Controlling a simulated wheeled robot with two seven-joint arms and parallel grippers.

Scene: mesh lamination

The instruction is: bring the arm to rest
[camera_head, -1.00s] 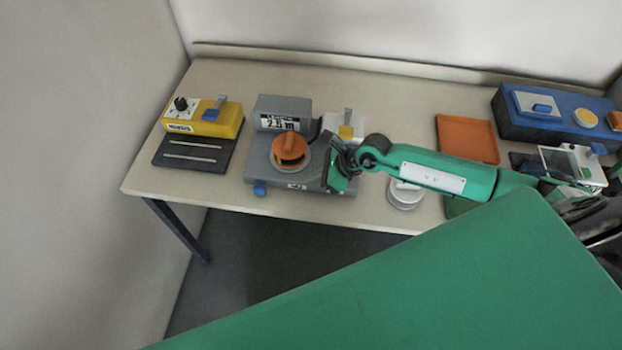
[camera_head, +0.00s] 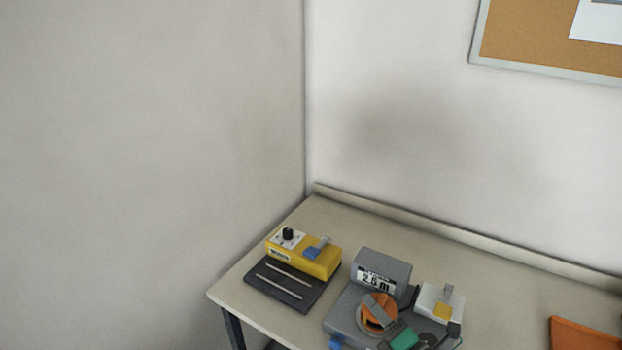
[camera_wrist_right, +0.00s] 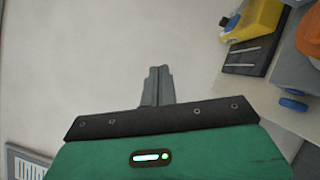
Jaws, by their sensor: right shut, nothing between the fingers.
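My right gripper (camera_head: 378,312) shows at the bottom of the head view, in front of the orange reel (camera_head: 368,300) on the grey machine (camera_head: 341,310) and partly hiding it. In the right wrist view the right gripper's grey fingers (camera_wrist_right: 158,72) are together, with nothing between them. They point at plain pale surface, clear of the table. Most of the right arm is below the head view. My left gripper is in neither view.
A yellow device (camera_head: 314,260) with a dark plate (camera_head: 268,292) stands at the table's left end. A white device (camera_head: 428,300) is beside the grey machine. An orange tray (camera_head: 580,335) is cut off at lower right. A corkboard (camera_head: 540,40) hangs on the wall.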

